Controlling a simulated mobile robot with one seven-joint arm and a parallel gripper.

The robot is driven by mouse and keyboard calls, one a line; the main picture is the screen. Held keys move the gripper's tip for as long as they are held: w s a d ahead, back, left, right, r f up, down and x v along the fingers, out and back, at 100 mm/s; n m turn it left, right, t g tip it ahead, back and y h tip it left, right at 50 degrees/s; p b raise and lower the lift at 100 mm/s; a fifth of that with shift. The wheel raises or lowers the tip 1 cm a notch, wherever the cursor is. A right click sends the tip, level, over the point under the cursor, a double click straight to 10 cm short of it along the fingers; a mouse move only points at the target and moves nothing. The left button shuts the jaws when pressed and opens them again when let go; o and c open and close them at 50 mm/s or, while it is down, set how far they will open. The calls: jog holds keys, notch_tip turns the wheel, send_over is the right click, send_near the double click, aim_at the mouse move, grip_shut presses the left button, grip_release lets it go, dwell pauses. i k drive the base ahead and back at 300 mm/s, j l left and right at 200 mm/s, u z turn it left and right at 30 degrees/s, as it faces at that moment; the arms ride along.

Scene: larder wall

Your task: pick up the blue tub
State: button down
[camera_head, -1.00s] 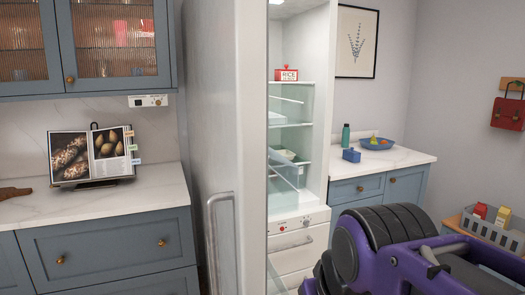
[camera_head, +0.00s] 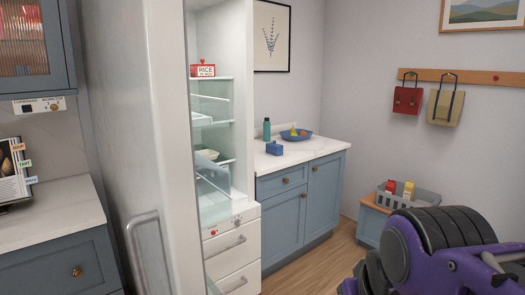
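A small blue tub (camera_head: 274,148) stands on the white counter (camera_head: 310,150) right of the open fridge, near the counter's left end. It looks like a low box with a small raised part on top. My purple and black arm shows at the lower right, well apart from the tub. My gripper's fingers are not in view.
A green bottle (camera_head: 266,130) and a blue bowl of fruit (camera_head: 296,136) stand close behind the tub. The fridge door (camera_head: 150,130) stands open at left, before the shelves. A grey crate (camera_head: 408,197) sits on a low bench at right. Clear wooden floor lies before the counter.

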aim_at(277, 152)
jog(key=i+l, duration=0.2)
jog(key=i, duration=0.3)
jog(key=i+l, duration=0.15)
jog(key=i, duration=0.35)
jog(key=i+l, duration=0.2)
jog(key=i, duration=0.25)
jog(key=i+l, duration=0.2)
jog(key=i, duration=0.3)
jog(key=i+l+u, duration=0.1)
jog(key=i, duration=0.4)
jog(key=l, duration=0.1)
